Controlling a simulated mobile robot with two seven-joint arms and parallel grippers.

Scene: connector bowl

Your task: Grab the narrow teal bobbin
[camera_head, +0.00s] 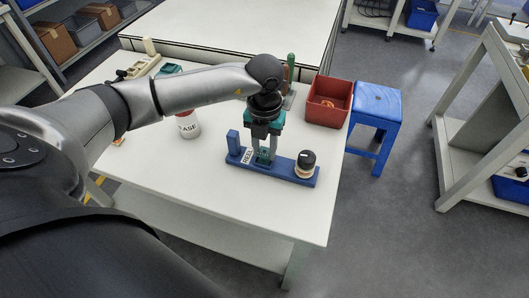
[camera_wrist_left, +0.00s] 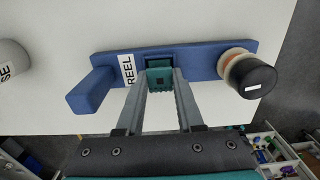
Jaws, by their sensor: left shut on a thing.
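The narrow teal bobbin (camera_head: 263,156) is at the middle of a blue holder (camera_head: 283,170) with a REEL label, on the white table. In the left wrist view the teal bobbin (camera_wrist_left: 160,78) shows between the fingertips, over a dark square recess in the holder (camera_wrist_left: 195,60). My left gripper (camera_head: 264,152) points down from above and is shut on the bobbin. It also shows in the left wrist view (camera_wrist_left: 160,82). I cannot tell whether the bobbin is still seated in the recess. My right gripper is not in view.
A black-capped round piece (camera_head: 307,160) stands on the holder's right end, and a blue post (camera_head: 233,141) on its left end. A white labelled container (camera_head: 188,125) stands behind left. A red bin (camera_head: 328,103) is at the back right, beside a blue stool (camera_head: 377,100). The front table area is clear.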

